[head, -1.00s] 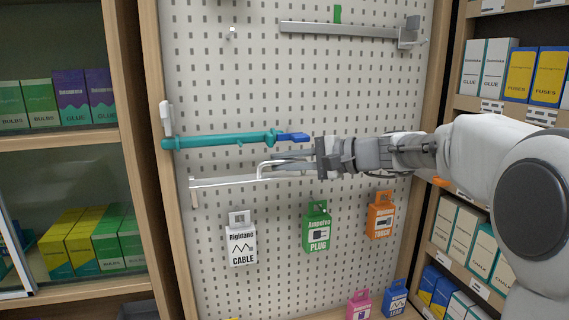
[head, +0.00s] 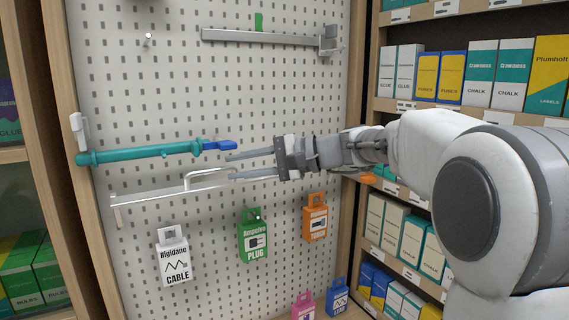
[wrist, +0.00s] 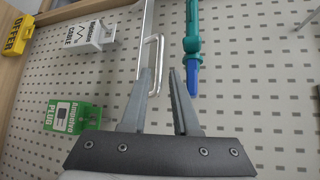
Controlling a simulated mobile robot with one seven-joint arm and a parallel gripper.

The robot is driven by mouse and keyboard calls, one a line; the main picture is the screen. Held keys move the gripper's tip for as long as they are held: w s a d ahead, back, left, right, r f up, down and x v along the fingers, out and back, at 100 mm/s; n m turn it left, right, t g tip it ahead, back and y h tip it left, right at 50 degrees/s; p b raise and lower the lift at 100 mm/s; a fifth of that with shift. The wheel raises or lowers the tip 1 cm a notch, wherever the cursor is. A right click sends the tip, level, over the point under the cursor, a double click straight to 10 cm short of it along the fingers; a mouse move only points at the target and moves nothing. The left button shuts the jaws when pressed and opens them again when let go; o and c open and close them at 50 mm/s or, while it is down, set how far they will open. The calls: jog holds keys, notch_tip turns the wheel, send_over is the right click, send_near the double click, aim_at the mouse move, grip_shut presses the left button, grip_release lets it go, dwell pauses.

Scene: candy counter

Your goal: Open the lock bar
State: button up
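A teal bar (head: 140,154) with a blue end (head: 220,145) runs across the pegboard, its left end at a white upright bracket (head: 78,130). Below it is a pale metal bar (head: 150,192) with a raised loop handle (head: 205,177). Which of the two is the lock bar is not marked. My gripper (head: 233,167) is open and empty, just below and right of the blue end, near the handle's right end. In the wrist view, the handle (wrist: 156,42) lies ahead by the left finger; the blue end (wrist: 193,80) is right of the right finger.
Boxes labelled cable (head: 174,258), plug (head: 253,238) and an orange one (head: 315,220) hang below. A grey bar (head: 262,36) with a green tab is higher up. Stocked shelves (head: 450,106) stand right of the board, close to my arm.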

jog(key=b+v, duration=0.1)
jog(key=v, duration=1)
jog(key=shift+c, duration=0.3)
